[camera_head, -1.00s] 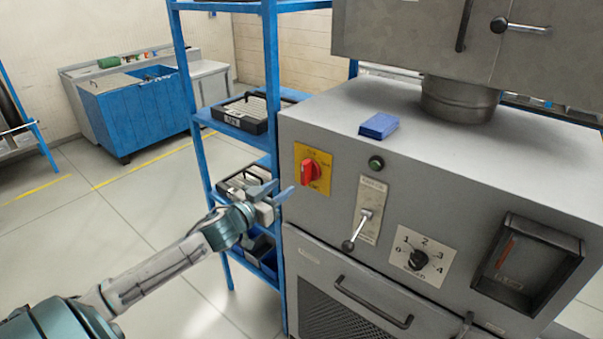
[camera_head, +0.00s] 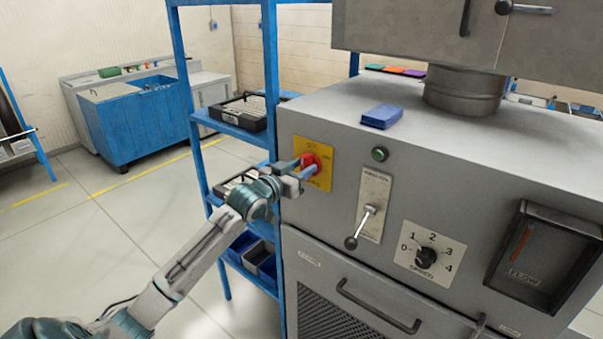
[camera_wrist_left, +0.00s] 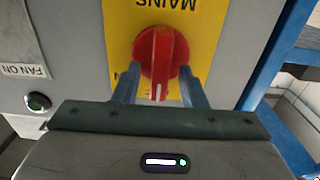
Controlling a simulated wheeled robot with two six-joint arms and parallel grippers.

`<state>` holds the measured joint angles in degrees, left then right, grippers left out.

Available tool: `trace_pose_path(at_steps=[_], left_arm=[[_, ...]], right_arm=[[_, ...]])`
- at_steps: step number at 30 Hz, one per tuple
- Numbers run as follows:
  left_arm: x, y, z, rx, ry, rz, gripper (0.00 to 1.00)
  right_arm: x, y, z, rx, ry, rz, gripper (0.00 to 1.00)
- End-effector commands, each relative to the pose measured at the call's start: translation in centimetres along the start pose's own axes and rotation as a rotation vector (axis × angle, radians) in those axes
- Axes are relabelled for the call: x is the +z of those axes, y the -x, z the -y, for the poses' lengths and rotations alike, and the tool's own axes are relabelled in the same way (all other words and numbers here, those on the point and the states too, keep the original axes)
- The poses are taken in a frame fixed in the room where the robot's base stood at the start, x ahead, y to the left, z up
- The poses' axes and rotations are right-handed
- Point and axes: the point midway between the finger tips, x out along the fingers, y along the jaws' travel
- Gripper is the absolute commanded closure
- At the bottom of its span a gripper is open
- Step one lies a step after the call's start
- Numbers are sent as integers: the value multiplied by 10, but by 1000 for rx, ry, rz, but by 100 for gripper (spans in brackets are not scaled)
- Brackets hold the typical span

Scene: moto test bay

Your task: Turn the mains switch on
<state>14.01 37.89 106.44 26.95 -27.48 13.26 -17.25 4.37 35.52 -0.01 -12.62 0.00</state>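The mains switch is a red rotary knob (camera_head: 310,163) on a yellow plate (camera_head: 322,185) at the left of the grey machine's front. The left wrist view shows the red knob (camera_wrist_left: 160,55) upside down, with the word MAINS on the yellow plate (camera_wrist_left: 195,30). The white line on its handle points to the bottom of that picture, towards my gripper. My left gripper (camera_head: 306,167) is at the knob. In the wrist view its two fingers (camera_wrist_left: 160,88) stand apart, one each side of the handle, with gaps visible. My right gripper is not in view.
A green button (camera_head: 380,154), a lever (camera_head: 365,222) and a numbered dial (camera_head: 427,256) are on the panel, right of the switch. A blue shelf rack (camera_head: 271,80) stands close on the left. A blue block (camera_head: 382,116) lies on the machine top.

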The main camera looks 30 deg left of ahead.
Motion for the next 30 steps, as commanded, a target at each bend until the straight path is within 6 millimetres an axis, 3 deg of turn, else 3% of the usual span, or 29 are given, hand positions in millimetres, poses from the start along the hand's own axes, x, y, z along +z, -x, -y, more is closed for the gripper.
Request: trace_pose_path(at_steps=[10, 15, 16, 30], left_arm=[[0, -2, 0, 1, 0, 0, 64], [0, -2, 0, 1, 0, 0, 97], [0, -2, 0, 1, 0, 0, 100], [1, -2, -1, 1, -94, -1, 100]], right_arm=[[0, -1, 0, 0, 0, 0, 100], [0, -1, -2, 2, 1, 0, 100], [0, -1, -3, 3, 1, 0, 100], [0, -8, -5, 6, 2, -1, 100]])
